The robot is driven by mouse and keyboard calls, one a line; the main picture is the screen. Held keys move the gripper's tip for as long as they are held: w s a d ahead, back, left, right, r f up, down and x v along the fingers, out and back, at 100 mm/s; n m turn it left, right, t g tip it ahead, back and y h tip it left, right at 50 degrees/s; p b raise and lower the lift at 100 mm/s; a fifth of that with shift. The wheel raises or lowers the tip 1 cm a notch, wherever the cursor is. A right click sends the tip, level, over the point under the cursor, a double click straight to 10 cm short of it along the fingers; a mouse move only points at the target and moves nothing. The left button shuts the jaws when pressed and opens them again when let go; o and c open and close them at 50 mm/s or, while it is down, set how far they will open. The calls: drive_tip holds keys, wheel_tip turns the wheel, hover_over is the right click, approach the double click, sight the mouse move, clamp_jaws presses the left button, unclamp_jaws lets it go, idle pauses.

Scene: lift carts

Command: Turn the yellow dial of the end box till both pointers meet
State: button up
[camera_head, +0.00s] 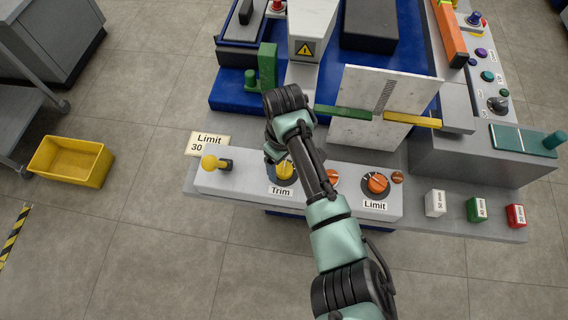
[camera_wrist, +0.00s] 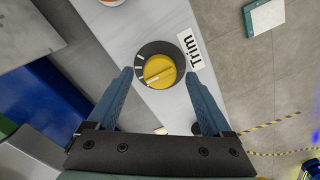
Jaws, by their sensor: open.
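The yellow dial (camera_head: 285,171) labelled Trim sits on the pale control box at the front of the machine. In the wrist view the yellow dial (camera_wrist: 160,71) has a pale line on its face and a dark ring with white marks around it. My gripper (camera_wrist: 158,76) is open, with its blue fingers on either side of the dial; I cannot tell whether they touch it. In the head view my gripper (camera_head: 277,157) partly covers the dial. A green pointer (camera_head: 343,112) and a yellow pointer (camera_head: 413,120) lie across the white scale plate (camera_head: 392,84), their tips apart sideways.
An orange Limit dial (camera_head: 376,184) and another orange knob (camera_head: 332,178) are to the right. A yellow-knobbed lever (camera_head: 211,162) is at left. White, green and red blocks (camera_head: 477,210) stand right. A yellow bin (camera_head: 70,161) is on the floor. Front floor is clear.

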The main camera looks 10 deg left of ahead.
drive_tip(key=shift+f, duration=0.7)
clamp_jaws()
